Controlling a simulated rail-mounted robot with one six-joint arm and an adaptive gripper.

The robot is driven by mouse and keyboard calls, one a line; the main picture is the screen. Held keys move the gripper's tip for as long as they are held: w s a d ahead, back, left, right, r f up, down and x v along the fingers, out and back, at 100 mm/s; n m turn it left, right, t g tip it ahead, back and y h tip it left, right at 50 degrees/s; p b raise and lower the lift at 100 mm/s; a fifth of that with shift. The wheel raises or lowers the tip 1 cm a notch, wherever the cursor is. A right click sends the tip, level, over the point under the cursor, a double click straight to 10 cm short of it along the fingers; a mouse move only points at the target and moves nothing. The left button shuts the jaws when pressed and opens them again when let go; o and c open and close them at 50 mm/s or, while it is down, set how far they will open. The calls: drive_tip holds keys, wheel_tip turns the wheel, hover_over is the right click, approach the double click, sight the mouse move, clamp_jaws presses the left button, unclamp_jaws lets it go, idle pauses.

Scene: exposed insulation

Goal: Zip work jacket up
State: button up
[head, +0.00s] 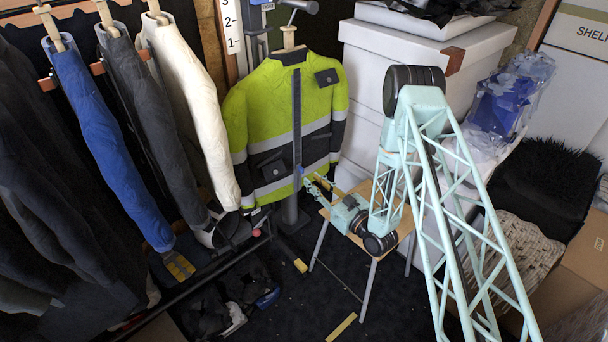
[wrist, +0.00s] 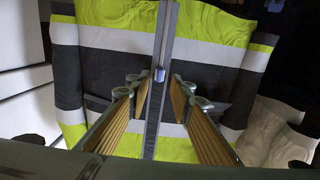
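The work jacket (head: 285,115) is yellow-green and dark grey with pale bands, hanging on a stand with its front facing the room. A grey zip strip (head: 297,115) runs down the middle of its front. In the wrist view the jacket (wrist: 105,65) fills the middle, and a small bluish zip pull (wrist: 160,75) sits on the strip. My gripper (head: 308,182) is at the lower front of the jacket. In the wrist view its fingers (wrist: 158,88) are open, one on each side of the strip, with the pull showing between the fingertips. I cannot tell whether they touch the cloth.
A white coat (head: 190,100) and several darker garments hang on a rack at the left. White boxes (head: 385,90) stand behind my arm at the right. A small wooden-topped table (head: 352,205) stands below my gripper. Shoes (head: 240,290) lie on the dark floor.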

sight(303, 172)
drive_tip(key=shift+b+x, duration=0.5)
drive_tip(key=shift+x, duration=2.75)
drive_tip(key=shift+c, duration=0.2)
clamp_jaws()
